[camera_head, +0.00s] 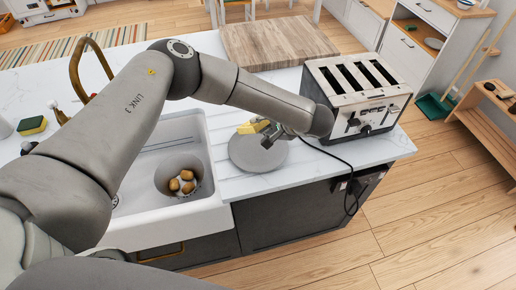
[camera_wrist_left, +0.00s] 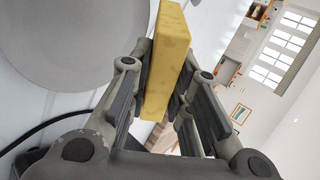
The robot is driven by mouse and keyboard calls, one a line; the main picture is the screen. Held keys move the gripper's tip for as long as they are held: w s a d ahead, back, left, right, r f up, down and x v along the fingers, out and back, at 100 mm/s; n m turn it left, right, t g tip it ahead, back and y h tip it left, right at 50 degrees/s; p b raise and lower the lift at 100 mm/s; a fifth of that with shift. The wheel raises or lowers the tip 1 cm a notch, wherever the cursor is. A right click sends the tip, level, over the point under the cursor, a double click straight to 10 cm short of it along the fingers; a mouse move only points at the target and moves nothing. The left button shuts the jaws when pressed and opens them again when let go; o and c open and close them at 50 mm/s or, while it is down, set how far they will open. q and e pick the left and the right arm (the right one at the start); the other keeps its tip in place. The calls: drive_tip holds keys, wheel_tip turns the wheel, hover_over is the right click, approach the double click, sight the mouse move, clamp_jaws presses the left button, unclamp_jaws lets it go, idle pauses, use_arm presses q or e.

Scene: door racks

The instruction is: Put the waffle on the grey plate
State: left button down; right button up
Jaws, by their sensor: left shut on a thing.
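My left gripper (camera_head: 272,132) is shut on the waffle (camera_head: 253,127), a plain yellow block. The wrist view shows the waffle (camera_wrist_left: 168,60) clamped on edge between the two fingers (camera_wrist_left: 165,82). The round grey plate (camera_head: 256,156) lies on the white counter. In the head view the waffle and gripper overlap the plate's far edge. In the wrist view the plate (camera_wrist_left: 75,40) is at the upper left, apart from the waffle. The gripper hides a little of the plate. My right gripper is not in view.
A four-slot toaster (camera_head: 358,95) stands right of the plate, its black cord (camera_head: 335,157) running over the counter. The white sink (camera_head: 150,205) is to the left, holding a grey bowl (camera_head: 165,190) with several brown pieces. A wooden board (camera_head: 275,42) lies behind.

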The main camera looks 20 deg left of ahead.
use_arm(q)
wheel_tip(320, 180, down, 6)
drive_tip(key=b, duration=0.4)
drive_tip(key=shift+a+f, duration=0.1)
drive_tip(key=shift+f, duration=0.05)
drive_tip(key=shift+f+b, duration=0.3)
drive_tip(key=shift+b, duration=0.05)
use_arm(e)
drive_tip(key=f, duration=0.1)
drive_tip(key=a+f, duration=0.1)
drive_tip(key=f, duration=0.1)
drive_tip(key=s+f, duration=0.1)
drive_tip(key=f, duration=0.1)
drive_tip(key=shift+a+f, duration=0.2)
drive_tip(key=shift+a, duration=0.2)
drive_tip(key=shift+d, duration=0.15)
use_arm(q)
drive_tip(key=c, duration=1.6)
unclamp_jaws()
drive_tip(key=shift+o, duration=0.5)
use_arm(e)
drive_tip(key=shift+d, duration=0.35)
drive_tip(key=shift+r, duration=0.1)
use_arm(q)
drive_tip(key=p+v, duration=0.3)
drive_tip(key=v, duration=0.5)
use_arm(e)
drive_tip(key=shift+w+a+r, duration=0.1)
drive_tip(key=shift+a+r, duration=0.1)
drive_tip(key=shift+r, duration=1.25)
